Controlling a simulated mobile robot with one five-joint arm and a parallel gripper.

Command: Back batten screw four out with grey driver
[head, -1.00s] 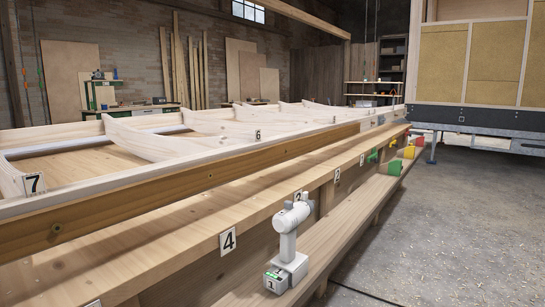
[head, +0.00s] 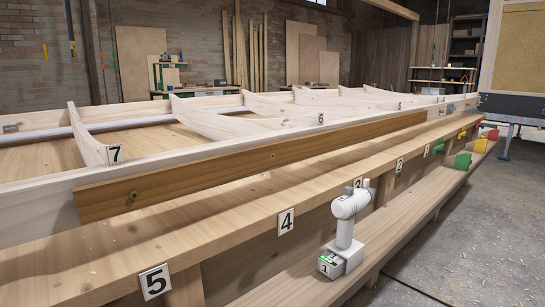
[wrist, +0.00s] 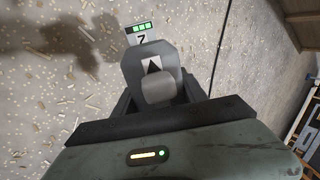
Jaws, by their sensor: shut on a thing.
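A brown batten (head: 200,174) runs along the near side of the pale timber frame. One screw head (head: 133,194) shows near its left end, and another screw (head: 272,156) farther right. My gripper (wrist: 158,104) shows only in the wrist view. It is shut on a grey driver (wrist: 150,58), whose end carries a number tag and a green-lit battery. The driver's bit is hidden, and the grey floor lies behind it. My gripper is out of the head view, so its distance from the batten cannot be told.
A pale grey tool tagged 1 (head: 343,258) stands on the lower shelf (head: 300,285). Number plates 4 (head: 286,222) and 5 (head: 155,282) mark the bench edge. Open concrete floor (head: 470,240) lies on the right.

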